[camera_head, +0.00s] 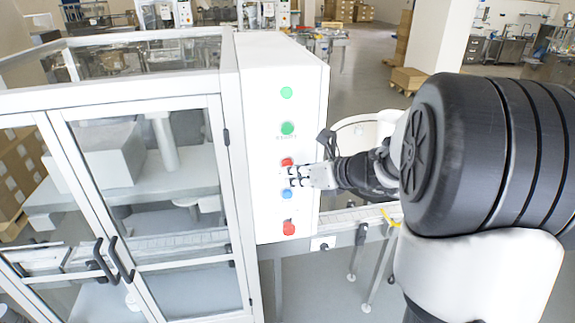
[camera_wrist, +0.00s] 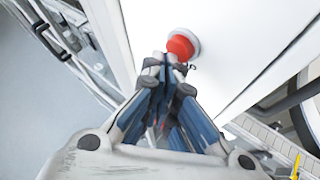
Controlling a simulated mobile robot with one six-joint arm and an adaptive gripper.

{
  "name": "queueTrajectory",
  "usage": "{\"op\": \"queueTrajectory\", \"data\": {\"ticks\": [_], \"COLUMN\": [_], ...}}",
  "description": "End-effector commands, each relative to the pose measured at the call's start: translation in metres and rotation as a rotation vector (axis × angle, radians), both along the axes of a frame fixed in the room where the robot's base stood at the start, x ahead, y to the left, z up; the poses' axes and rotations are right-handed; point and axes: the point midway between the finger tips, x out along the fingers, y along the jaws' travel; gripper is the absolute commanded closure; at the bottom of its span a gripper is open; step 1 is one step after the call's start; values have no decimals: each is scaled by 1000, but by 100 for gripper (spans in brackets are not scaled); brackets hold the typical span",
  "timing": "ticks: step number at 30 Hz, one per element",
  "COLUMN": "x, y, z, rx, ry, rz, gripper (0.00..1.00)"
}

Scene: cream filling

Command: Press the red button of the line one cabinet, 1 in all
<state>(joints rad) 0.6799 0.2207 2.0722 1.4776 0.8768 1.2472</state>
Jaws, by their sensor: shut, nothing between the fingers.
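The white control cabinet (camera_head: 262,100) faces me with a column of buttons on its front. A red button (camera_head: 287,161) shows just above my gripper (camera_head: 290,176), partly near its fingertips. A larger red button (camera_head: 289,228) sits lower on the panel. My gripper is shut and empty, its tips in front of the panel between the upper red button and a blue one. In the wrist view the shut fingertips (camera_wrist: 164,66) are close to a round red button (camera_wrist: 181,46) with a pale ring; I cannot tell which one it is, or whether they touch.
Two green buttons (camera_head: 287,128) are higher on the panel, and a blue button (camera_head: 286,194) is below my gripper. A glass-doored enclosure (camera_head: 150,190) stands at left. A conveyor rail (camera_head: 350,215) runs to the right of the cabinet, below my arm.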

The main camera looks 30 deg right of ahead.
Motion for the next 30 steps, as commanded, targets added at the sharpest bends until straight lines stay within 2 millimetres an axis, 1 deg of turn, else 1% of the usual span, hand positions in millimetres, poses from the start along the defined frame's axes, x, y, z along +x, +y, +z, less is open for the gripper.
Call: {"op": "queueTrajectory", "data": {"ticks": [11, 30], "x": [1, 8], "y": [0, -3], "z": [0, 0], "rx": [0, 0], "ry": [0, -1], "rz": [0, 0], "gripper": [100, 100]}}
